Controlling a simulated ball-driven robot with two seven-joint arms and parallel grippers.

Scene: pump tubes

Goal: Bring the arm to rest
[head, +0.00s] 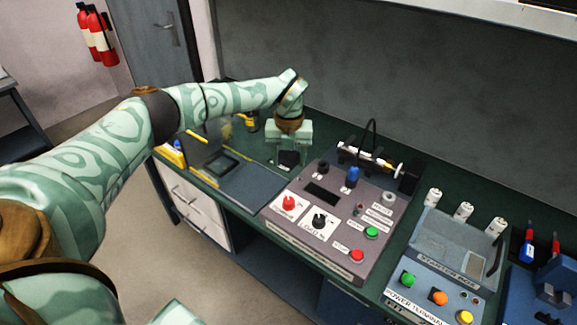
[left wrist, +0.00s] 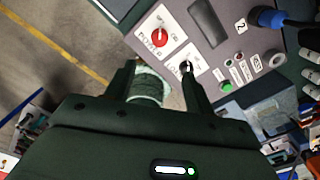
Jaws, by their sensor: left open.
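My left arm reaches in from the left, over the bench. Its gripper (head: 287,165) hangs pointing down above the back left corner of the control panel (head: 330,262). The gripper is open, and I see nothing held in it. In the left wrist view the two dark fingers (left wrist: 158,80) stand apart. A mint patterned part of my own body shows beyond the gap between them. A red knob (left wrist: 159,37) and a black knob (left wrist: 186,66) on the panel show past the fingers. My right gripper is not in view.
A dark flat plate (head: 255,188) lies left of the panel. Open floor lies in front.

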